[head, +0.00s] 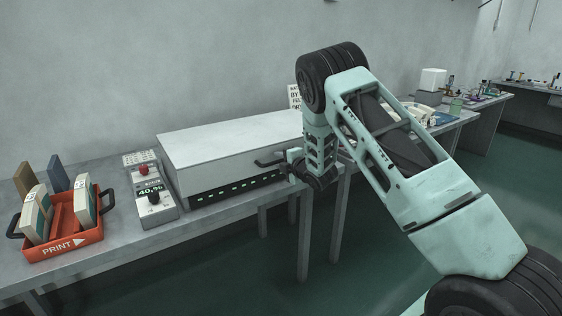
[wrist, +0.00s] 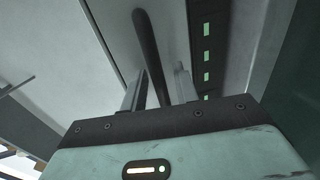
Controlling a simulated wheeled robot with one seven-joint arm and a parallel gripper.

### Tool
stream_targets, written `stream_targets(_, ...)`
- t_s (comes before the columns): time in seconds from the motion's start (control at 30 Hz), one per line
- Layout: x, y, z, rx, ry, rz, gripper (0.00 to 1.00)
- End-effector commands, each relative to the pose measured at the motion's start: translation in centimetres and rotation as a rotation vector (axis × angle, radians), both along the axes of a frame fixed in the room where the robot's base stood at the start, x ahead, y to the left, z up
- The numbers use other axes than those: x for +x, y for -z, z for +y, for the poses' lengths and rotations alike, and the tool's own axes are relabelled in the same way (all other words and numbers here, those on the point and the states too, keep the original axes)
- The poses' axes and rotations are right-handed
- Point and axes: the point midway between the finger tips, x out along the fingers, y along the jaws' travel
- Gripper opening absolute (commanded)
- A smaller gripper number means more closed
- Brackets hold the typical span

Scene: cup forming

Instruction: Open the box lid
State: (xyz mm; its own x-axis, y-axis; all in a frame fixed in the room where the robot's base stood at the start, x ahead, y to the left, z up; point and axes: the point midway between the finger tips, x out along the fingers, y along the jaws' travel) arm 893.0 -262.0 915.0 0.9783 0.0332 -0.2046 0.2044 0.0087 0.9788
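The box is a long pale grey case with a flat lid (head: 225,137), which lies down on its body (head: 235,189) on the table. A dark bar handle (head: 268,163) sticks out at the box's front right. My gripper (head: 287,169) is at that handle. In the wrist view the handle (wrist: 150,50) runs between the two fingers of my gripper (wrist: 160,88). A gap shows between the handle and the right finger, so the gripper looks open around it. My arm hides the box's right end in the head view.
A control box (head: 153,192) with a red knob and a "40.%" display stands left of the box. An orange "PRINT" tray (head: 66,246) with upright pieces is farther left. Green lights (wrist: 207,52) line the box front. Open floor (head: 225,275) lies before the table.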

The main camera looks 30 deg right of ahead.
Motion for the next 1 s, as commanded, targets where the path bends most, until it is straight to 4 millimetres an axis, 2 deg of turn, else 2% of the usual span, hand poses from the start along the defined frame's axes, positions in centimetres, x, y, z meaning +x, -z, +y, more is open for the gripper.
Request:
stream_targets(0.13,0.0,0.0,0.0,0.0,0.0,0.0,0.3)
stream_targets(0.17,0.0,0.0,0.0,0.0,0.0,0.0,0.24)
stream_targets(0.23,0.0,0.0,0.0,0.0,0.0,0.0,0.05)
stream_targets(0.27,0.0,0.0,0.0,0.0,0.0,0.0,0.0)
stream_targets(0.47,0.0,-0.1,0.0,0.0,0.0,0.001,0.0)
stream_targets(0.67,-0.2,-1.6,0.0,-0.003,-0.001,0.026,0.0)
stream_targets(0.87,-0.7,-5.1,0.0,-0.005,-0.001,0.097,0.0)
stream_targets(1.0,-1.2,-8.4,0.0,-0.007,0.0,0.176,0.0)
